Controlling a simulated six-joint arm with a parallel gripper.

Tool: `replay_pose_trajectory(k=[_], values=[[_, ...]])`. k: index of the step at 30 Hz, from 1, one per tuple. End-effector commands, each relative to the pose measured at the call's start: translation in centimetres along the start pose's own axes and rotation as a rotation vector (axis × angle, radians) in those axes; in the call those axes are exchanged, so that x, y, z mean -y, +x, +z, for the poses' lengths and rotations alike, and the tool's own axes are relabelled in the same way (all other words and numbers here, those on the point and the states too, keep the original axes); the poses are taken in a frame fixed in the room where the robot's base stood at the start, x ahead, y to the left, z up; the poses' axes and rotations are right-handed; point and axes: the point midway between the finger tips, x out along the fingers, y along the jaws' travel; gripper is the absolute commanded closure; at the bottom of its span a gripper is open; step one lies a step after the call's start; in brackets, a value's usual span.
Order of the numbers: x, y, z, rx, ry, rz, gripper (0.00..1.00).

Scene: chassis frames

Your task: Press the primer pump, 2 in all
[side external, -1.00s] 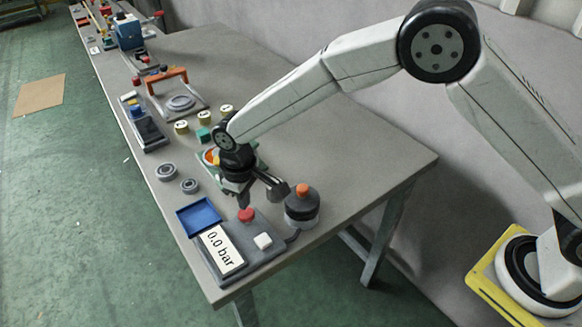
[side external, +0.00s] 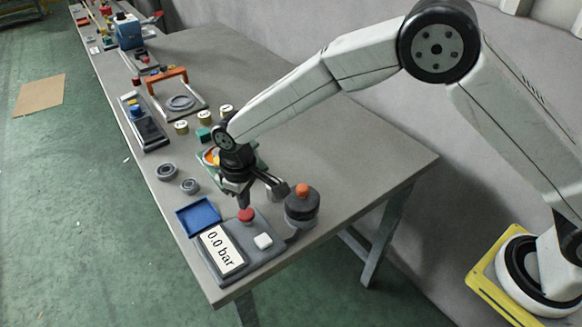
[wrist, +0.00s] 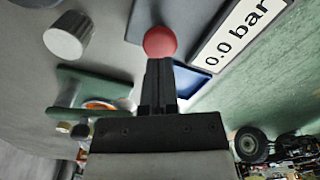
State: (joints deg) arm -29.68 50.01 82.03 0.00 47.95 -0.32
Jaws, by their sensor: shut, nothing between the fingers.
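A grey control unit (side external: 272,254) lies at the near end of the bench. No label tells which part is the primer pump. My gripper (side external: 243,204) is shut and empty, pointing down just above the red button. In the wrist view the red button (wrist: 160,42) sits right at the tips of my shut fingers (wrist: 158,62). I cannot tell whether they touch. The display also shows there (wrist: 238,34).
A dark cylinder with an orange top (side external: 302,206) stands close to the right of my gripper. A blue tray (side external: 198,216) and two grey rings (side external: 167,171) lie to the left. A green fixture is partly hidden behind my wrist. The bench's right part is clear.

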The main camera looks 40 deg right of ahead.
Motion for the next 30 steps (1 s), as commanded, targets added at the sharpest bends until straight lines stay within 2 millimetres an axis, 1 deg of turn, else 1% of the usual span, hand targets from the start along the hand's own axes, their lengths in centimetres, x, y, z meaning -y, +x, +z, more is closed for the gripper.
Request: replay_pose_trajectory(k=[13,30], values=[[0.0,0.1,0.0,0.0,0.0,0.0,1.0],[0.0,1.2,0.0,0.0,0.0,0.0,1.0]])
